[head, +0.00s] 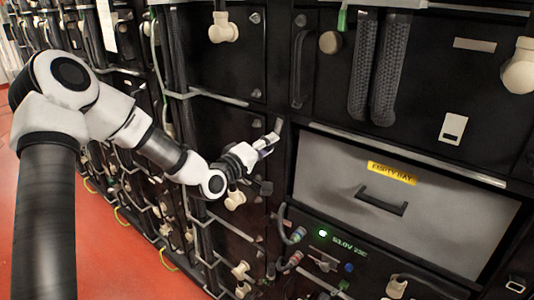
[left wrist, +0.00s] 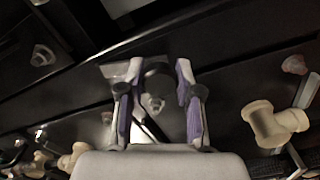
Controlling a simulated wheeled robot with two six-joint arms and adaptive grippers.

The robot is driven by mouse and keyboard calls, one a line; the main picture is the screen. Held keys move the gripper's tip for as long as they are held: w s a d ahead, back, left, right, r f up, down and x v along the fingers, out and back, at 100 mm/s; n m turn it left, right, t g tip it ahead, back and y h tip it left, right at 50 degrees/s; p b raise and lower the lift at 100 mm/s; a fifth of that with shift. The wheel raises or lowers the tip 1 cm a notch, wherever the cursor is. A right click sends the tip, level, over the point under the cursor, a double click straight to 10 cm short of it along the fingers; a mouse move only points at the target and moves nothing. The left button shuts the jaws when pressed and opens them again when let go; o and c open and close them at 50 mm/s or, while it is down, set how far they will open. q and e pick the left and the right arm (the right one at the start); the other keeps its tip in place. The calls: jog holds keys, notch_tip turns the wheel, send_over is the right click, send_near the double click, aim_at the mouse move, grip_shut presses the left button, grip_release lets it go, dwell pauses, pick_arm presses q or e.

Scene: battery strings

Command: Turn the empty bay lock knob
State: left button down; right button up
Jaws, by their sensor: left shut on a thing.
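The empty bay is a grey panel (head: 335,180) with a yellow "EMPTY BAY" label (head: 392,173) and a black handle (head: 382,201). My left gripper (head: 270,142) is at the upper left of this panel, against the dark frame. In the left wrist view, the two purple-lined fingers of my left gripper (left wrist: 157,88) stand on either side of a dark round knob (left wrist: 157,72). The gripper is shut on this knob. In the head view the knob is mostly hidden by the fingers. My right gripper is in neither view.
Black battery modules surround the bay. Below it is a module with a lit green display (head: 348,246) and cable plugs. Two thick black ribbed hoses (head: 375,70) hang above. Beige connectors (head: 223,28) stick out from the rack. The red floor (head: 110,250) is clear at left.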

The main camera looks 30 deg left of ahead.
pick_arm(q)
jog(key=shift+r+n+b, duration=0.1)
jog(key=shift+n+b, duration=0.6)
jog(key=shift+n, duration=0.6)
jog(key=c, duration=0.8)
grip_release()
jog(key=shift+o, duration=0.2)
jog(key=s, duration=0.7)
jog(key=shift+s+a, duration=0.15)
jog(key=shift+a, duration=0.15)
